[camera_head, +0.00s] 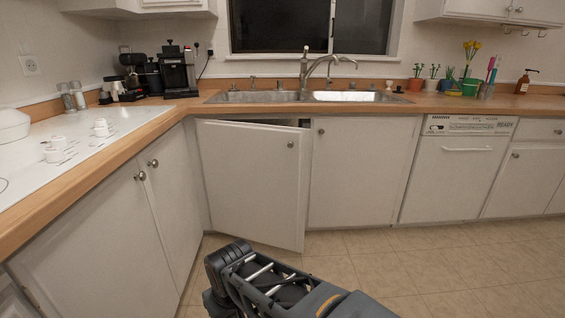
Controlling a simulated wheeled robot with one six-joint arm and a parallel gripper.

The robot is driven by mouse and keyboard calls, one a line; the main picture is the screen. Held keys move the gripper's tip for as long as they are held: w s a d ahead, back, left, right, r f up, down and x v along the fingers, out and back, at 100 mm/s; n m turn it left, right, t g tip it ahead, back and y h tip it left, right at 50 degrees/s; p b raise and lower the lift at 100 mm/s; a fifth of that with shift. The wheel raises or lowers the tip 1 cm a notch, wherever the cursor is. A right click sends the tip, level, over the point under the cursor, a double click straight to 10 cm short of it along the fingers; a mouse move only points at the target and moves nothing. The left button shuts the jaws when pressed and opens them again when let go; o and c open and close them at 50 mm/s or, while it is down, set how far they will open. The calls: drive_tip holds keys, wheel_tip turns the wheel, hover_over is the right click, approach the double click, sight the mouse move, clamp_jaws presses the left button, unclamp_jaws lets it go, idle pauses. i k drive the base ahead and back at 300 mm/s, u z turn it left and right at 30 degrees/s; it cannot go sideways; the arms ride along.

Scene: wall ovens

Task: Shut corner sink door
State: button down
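The corner sink door (252,180) is a white cabinet door under the left part of the sink. It stands partly open, with its right edge swung out toward me and a dark gap along its top and upper right. Its round metal knob (290,144) sits near the upper right corner. My arm (285,290) shows at the bottom middle, below and in front of the door, apart from the knob. I cannot make out my gripper's fingers, so its state is not shown.
A shut white door (362,170) stands right of the open one, then a white dishwasher (452,172). White cabinet doors (110,235) with knobs run along the left under the wooden counter (100,172). The tiled floor (420,268) is clear at the right.

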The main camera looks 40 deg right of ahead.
sight(255, 175)
drive_tip(key=u, duration=0.4)
drive_tip(key=k, duration=0.95)
drive_tip(key=z, duration=0.4)
drive_tip(key=i, duration=0.55)
drive_tip(key=z, duration=0.4)
drive_tip(key=i, duration=0.9)
drive_tip(key=u, duration=0.45)
